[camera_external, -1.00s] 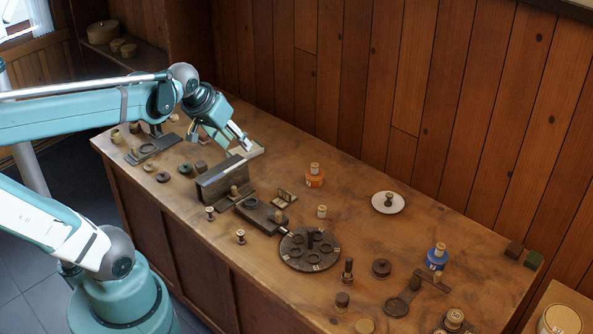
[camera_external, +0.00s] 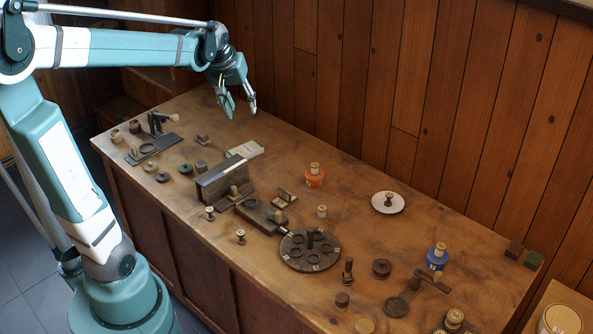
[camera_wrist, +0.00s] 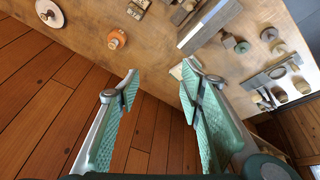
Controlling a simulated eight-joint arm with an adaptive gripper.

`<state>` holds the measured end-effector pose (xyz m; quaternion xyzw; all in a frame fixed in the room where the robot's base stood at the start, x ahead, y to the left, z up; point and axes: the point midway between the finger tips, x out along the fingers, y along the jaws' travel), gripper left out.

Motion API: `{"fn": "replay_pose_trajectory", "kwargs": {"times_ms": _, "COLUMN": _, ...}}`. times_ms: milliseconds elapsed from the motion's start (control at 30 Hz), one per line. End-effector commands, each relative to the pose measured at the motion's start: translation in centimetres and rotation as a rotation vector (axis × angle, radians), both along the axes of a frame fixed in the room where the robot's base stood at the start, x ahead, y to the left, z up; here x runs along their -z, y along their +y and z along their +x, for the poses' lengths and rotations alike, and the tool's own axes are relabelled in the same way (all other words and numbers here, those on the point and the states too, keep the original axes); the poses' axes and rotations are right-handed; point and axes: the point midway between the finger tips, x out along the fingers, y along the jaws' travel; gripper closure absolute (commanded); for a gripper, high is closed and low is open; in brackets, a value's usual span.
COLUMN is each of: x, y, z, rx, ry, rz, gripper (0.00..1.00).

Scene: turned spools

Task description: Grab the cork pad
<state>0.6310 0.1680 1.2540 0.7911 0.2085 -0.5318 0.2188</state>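My gripper (camera_external: 240,106) is open and empty, raised above the far left part of the bench. Its green-padded fingers stand wide apart in the wrist view (camera_wrist: 160,85). I cannot tell for certain which thing is the cork pad. A pale flat piece (camera_external: 245,150) lies behind the dark upright block, below and a little right of my gripper; it is partly hidden by a finger in the wrist view.
The dark block (camera_external: 222,180) stands tall on the wooden bench. The plank wall rises behind.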

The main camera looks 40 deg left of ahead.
Motion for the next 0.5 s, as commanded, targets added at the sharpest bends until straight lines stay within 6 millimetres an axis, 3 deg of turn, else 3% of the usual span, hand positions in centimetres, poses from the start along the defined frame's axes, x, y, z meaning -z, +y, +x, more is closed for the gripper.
{"fn": "replay_pose_trajectory", "kwargs": {"times_ms": 500, "x": 3.4, "y": 9.1, "z": 6.2, "rx": -0.220, "ry": 0.073, "rz": -0.067, "gripper": 0.62}}
